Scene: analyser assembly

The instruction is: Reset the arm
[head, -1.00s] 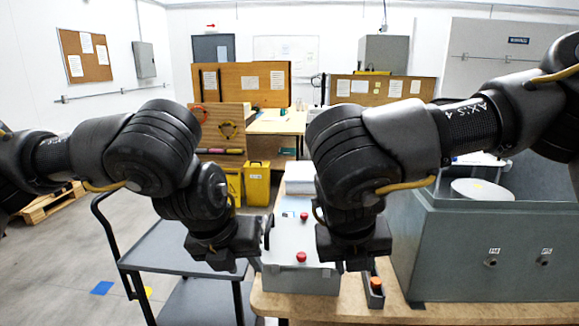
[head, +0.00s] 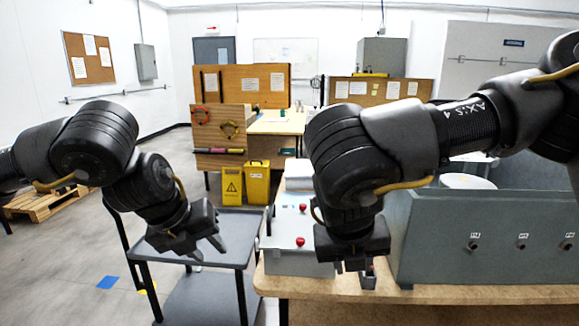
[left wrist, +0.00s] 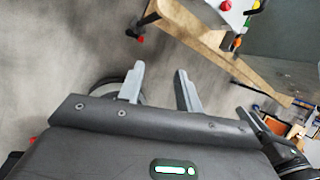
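My left gripper (head: 208,249) hangs in front of the grey cart in the head view, tilted, with nothing between its fingers. In the left wrist view its two fingers (left wrist: 160,88) stand apart with bare floor beyond them. My right gripper (head: 353,266) points down over the wooden bench beside the pale control box (head: 286,262). Its fingertips are dark and partly merged with a small object below, so I cannot tell whether it is open.
The grey cart (head: 235,222) stands left of the wooden bench (head: 430,287). A large grey machine housing (head: 480,262) is on the bench at right. A yellow bin (head: 257,184) stands behind.

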